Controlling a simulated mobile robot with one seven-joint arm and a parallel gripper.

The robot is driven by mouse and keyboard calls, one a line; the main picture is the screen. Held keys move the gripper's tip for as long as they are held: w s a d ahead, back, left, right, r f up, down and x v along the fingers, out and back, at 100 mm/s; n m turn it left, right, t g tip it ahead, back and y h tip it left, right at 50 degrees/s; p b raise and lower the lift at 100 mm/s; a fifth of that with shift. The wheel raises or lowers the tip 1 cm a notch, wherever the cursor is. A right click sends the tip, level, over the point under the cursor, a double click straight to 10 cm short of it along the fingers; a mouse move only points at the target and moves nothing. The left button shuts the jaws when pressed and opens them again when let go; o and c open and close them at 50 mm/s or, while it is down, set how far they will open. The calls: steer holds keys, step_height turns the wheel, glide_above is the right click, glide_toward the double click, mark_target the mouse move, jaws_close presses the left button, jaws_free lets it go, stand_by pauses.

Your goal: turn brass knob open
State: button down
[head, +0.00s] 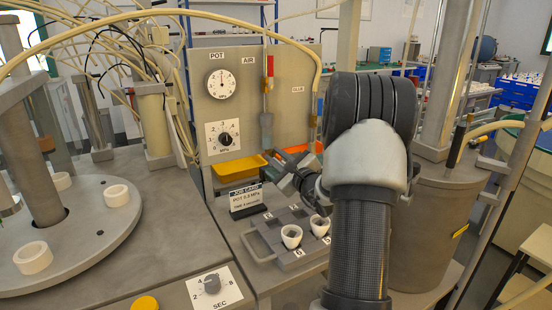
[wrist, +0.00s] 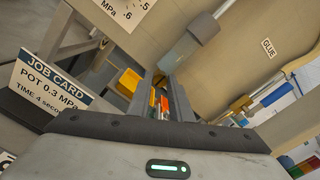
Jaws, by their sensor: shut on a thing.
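My gripper (head: 270,170) is low in front of the upright panel, below the grey block on the AIR line. In the wrist view its two fingers (wrist: 166,88) are close together, with a narrow gap showing orange behind. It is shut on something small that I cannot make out. The fingertips lie close below the grey block (wrist: 185,50) in that view; I cannot tell if they touch it.
The panel carries a gauge (head: 218,83) and a dial (head: 224,139). A job card (head: 245,199) stands left of my gripper. A grey tray (head: 262,243) with white cups (head: 291,236) lies below. A yellow bin (head: 238,168) sits behind. A hose (head: 318,70) hangs right.

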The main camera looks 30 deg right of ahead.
steer(key=c, duration=1.6)
jaws_free()
steer(key=s, duration=1.1)
steer(key=s+a+p, duration=0.1)
steer(key=s, duration=0.5)
steer(key=shift+s, duration=0.25)
